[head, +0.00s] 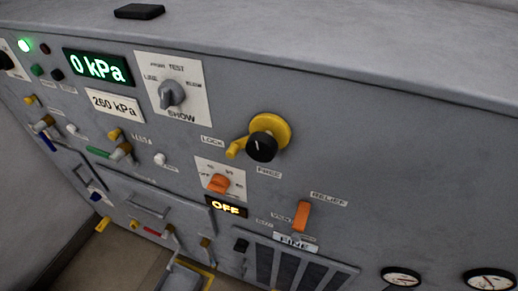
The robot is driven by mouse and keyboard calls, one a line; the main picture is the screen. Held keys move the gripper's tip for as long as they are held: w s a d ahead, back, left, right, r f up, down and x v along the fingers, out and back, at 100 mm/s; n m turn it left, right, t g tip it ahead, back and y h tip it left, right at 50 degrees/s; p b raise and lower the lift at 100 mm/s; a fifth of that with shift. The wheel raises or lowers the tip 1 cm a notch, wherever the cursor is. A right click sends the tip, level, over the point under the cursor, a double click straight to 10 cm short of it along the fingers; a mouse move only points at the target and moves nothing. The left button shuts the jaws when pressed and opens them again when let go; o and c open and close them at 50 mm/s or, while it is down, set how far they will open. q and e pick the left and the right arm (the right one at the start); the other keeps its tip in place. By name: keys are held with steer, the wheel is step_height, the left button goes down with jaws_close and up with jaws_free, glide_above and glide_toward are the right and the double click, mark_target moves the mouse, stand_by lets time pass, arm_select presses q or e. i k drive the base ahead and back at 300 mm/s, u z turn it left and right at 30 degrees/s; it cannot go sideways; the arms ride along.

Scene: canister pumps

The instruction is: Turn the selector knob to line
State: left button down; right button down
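The grey selector knob (171,95) sits on a white label plate (173,85) on the upper left of the grey panel. Small labels ring it: one at the left looks like LINE, TEST is at the top, another is at the right, and a larger word is below. The exact label its pointer faces is hard to tell at this size. Nothing touches the knob. Neither of my grippers is in view.
A green display (98,67) reads 0 kPa, above a 260 kPa plate (115,104). A yellow lever with a black knob (262,147) juts out right of the selector. Orange handles (302,216) and gauges (401,277) lie lower. A black block (139,11) rests on top.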

mark_target(171, 93)
steer(key=u, duration=1.2)
steer(key=k, duration=1.05)
steer(key=z, duration=0.9)
steer(key=i, duration=0.5)
steer(key=u, duration=0.05)
